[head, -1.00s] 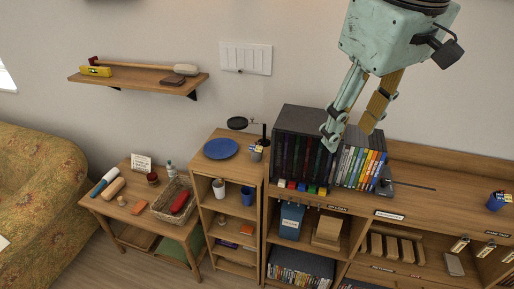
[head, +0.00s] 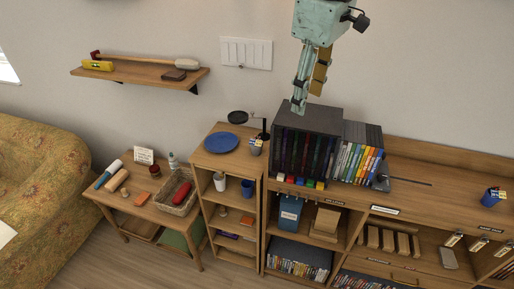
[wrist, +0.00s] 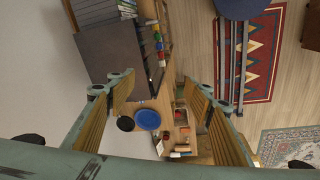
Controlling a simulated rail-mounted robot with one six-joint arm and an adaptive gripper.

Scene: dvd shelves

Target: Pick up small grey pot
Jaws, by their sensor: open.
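A small grey pot (head: 255,149) with small coloured items in its top stands on the narrow wooden shelf unit, right of a blue plate (head: 221,142).
A black disc case (head: 307,141) stands right of the pot. A white cup (head: 219,182) and a blue cup (head: 247,188) stand on the shelf below. Open air lies above the plate.

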